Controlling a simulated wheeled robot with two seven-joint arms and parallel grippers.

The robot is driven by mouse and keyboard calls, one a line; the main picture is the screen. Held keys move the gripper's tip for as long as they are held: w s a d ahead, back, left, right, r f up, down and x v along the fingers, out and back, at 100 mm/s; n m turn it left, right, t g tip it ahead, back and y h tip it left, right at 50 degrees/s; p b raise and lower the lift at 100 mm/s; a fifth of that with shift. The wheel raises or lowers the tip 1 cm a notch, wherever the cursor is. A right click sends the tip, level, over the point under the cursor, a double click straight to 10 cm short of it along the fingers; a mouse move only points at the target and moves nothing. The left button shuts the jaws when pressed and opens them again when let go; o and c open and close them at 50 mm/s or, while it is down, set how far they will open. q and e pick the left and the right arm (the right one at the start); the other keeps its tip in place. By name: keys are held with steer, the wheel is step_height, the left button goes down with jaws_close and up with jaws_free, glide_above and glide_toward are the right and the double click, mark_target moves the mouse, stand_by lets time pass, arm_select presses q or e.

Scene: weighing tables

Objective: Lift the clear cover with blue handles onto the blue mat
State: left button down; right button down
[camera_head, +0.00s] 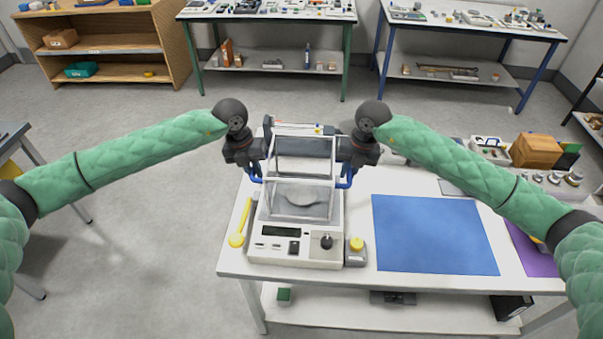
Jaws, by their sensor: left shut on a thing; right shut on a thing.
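The clear cover (303,168) is a see-through box with pale edges and a blue handle on each side. It is over the pan of the white weighing scale (295,245); whether its lower edge touches the scale I cannot tell. My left gripper (256,172) is shut on the left blue handle. My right gripper (346,176) is shut on the right blue handle. The fingertips are partly hidden against the handles. The blue mat (433,234) lies flat and empty on the table, right of the scale.
The white table (365,188) holds a yellow spoon-like tool (240,226) left of the scale and a small grey block with a yellow knob (356,250) between scale and mat. A purple mat (530,250) and a brown box (536,150) are at the right.

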arm_select(q)
steer(key=shift+s+f, duration=0.1)
stand_by(0.3)
